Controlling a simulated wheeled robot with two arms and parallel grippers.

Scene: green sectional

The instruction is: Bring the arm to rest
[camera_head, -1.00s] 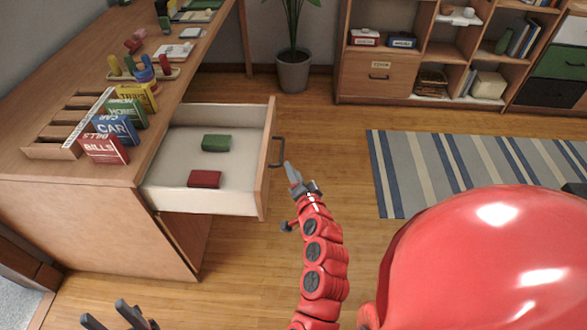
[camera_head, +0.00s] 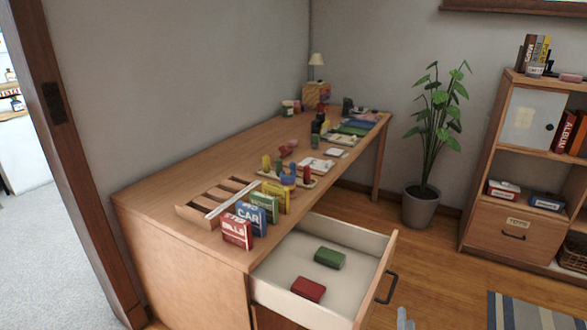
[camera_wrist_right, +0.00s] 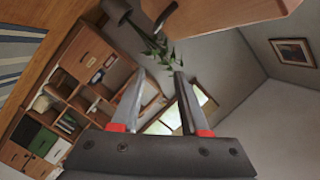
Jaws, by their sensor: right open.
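My right gripper (camera_head: 404,319) shows only as a grey fingertip at the bottom edge of the head view, to the right of the open drawer's handle and apart from it. In the right wrist view my right gripper (camera_wrist_right: 160,78) has its two grey fingers spread, with nothing between them. The drawer handle (camera_wrist_right: 166,17) shows beyond the fingertips there. The rest of my right arm is out of the head view. My left gripper is in neither view.
The desk's drawer (camera_head: 285,283) stands open with a green box (camera_head: 329,258) and a red box (camera_head: 308,289) inside. The desk (camera_head: 160,194) holds several labelled boxes and a slotted wooden rack (camera_head: 184,212). A potted plant (camera_head: 420,207) and a shelf (camera_head: 478,222) stand behind.

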